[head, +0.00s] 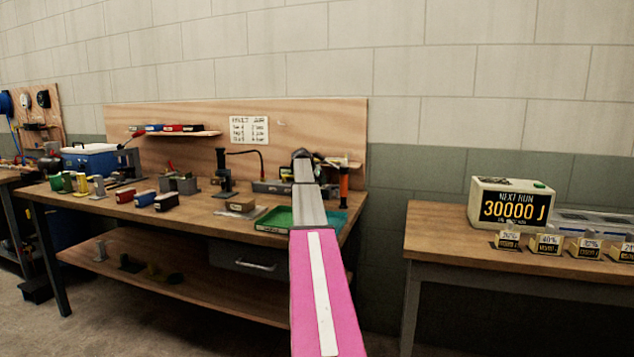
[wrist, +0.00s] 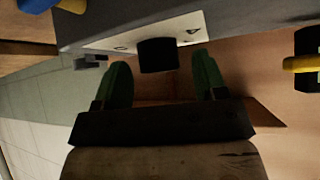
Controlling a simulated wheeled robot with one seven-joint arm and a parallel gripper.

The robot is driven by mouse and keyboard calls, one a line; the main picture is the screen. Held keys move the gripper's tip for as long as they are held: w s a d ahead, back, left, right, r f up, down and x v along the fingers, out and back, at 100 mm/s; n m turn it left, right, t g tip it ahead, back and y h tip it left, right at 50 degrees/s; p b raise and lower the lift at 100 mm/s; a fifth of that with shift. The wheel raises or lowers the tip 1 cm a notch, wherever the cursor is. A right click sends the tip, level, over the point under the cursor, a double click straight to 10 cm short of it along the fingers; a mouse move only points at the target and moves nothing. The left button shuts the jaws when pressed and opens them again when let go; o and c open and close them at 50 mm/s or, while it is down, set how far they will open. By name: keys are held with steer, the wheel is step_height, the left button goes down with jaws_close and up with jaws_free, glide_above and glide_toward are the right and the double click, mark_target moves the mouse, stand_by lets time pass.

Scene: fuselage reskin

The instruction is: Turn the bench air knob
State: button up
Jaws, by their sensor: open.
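A black knob (wrist: 158,54) sticks out from a pale plate with small dark marks on a grey box (wrist: 85,32) in the wrist view. My gripper (wrist: 162,78) is open, with one green finger on each side of the knob's near end. Gaps show between the knob and both fingers; I cannot tell how deep the knob sits between them. In the head view, my pink and grey arm reaches to the back of the wooden bench (head: 130,208) and hides the knob. Part of a grey box (head: 268,187) shows left of the arm.
A green tray (head: 272,222) lies beside my arm on the bench. An orange-and-black upright tool (head: 344,186) stands close on the right. A black-and-yellow item (wrist: 306,62) is right of the fingers in the wrist view. A display box (head: 510,201) sits on the right table.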

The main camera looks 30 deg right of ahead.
steer(key=shift+w+d+f, duration=0.1)
steer(key=shift+d+f, duration=0.05)
steer(key=c, duration=0.9)
steer(key=shift+m, duration=0.3)
steer(key=shift+w+m+g+h, duration=0.2)
steer(key=shift+m+g+h, duration=0.1)
steer(key=shift+m+g, duration=1.8)
steer(key=shift+m, duration=0.6)
